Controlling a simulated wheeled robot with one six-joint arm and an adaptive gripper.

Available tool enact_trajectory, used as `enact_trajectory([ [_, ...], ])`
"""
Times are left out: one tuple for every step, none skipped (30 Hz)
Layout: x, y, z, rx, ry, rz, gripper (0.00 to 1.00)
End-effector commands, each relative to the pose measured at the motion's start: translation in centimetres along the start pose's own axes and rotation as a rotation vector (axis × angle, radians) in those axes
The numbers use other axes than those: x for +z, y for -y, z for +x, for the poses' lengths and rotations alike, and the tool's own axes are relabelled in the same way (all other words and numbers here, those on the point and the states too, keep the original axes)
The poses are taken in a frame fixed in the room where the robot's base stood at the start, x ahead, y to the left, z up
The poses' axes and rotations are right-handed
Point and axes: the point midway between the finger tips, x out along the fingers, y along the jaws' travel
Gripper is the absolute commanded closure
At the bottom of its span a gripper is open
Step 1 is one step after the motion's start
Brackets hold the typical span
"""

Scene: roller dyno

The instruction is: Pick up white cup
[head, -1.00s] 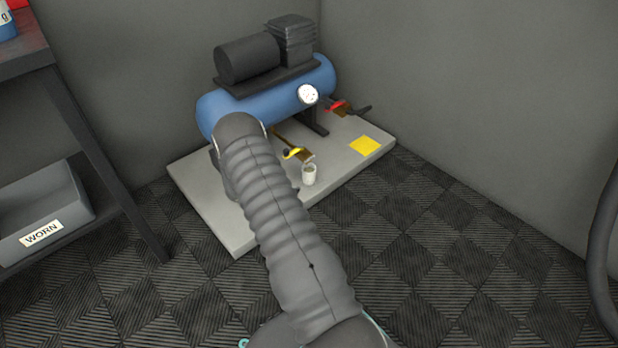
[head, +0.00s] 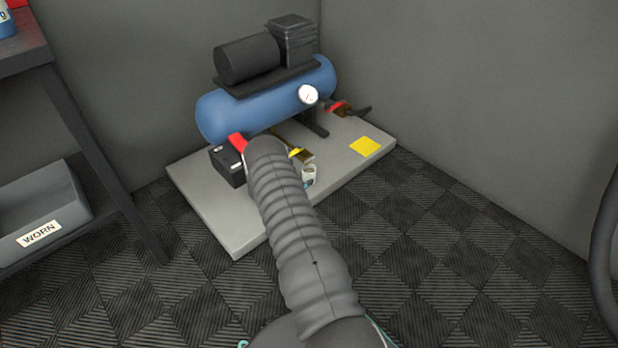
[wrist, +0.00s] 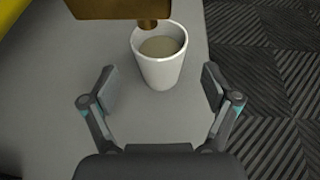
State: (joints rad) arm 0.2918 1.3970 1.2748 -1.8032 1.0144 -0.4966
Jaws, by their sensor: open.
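The white cup (head: 309,177) stands upright on the grey slab (head: 221,222) below the blue tank. It also shows in the wrist view (wrist: 159,72), with a greyish-tan content inside. My gripper (wrist: 155,88) is open in the wrist view. Its two fingers point toward the cup, one to the left and one to the right of its lower part, with clear gaps to both. In the head view my arm hides most of the gripper, just left of the cup.
A brass fitting (wrist: 120,9) overhangs the cup's far rim. A yellow-handled valve (head: 302,155) sits behind the cup. The blue compressor tank (head: 270,100) stands behind, and a black box (head: 228,165) is at left. A yellow square (head: 365,147) lies on the slab to the right.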

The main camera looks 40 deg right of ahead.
Motion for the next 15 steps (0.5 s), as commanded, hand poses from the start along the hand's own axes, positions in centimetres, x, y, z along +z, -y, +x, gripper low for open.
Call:
enact_trajectory([
  [-0.1, 0.1, 0.6, -0.002, 0.0, 0.001, 0.13],
  [-0.1, 0.1, 1.1, -0.002, 0.0, 0.001, 0.13],
  [-0.2, 0.1, 1.7, -0.002, -0.001, 0.0, 0.13],
  [-0.2, 0.1, 2.2, -0.002, -0.001, 0.001, 0.13],
  [-0.1, 0.1, 2.6, -0.002, 0.0, 0.002, 0.13],
  [-0.2, 0.1, 3.2, -0.002, 0.0, 0.002, 0.13],
  [-0.2, 0.1, 3.6, -0.001, 0.0, 0.001, 0.13],
  [-0.2, 0.1, 3.9, -0.001, 0.0, 0.0, 0.13],
  [-0.1, 0.1, 4.4, -0.001, 0.0, 0.0, 0.13],
  [-0.1, 0.1, 4.6, -0.001, 0.0, 0.001, 0.13],
  [-0.1, 0.1, 4.8, -0.001, 0.0, 0.001, 0.13],
  [-0.1, 0.1, 5.0, 0.0, 0.0, 0.001, 0.13],
  [-0.1, 0.0, 5.1, 0.0, 0.0, 0.0, 0.13],
  [0.0, 0.0, 5.1, 0.0, 0.0, 0.0, 0.13],
  [0.0, 0.0, 5.2, 0.0, 0.0, 0.0, 0.13],
])
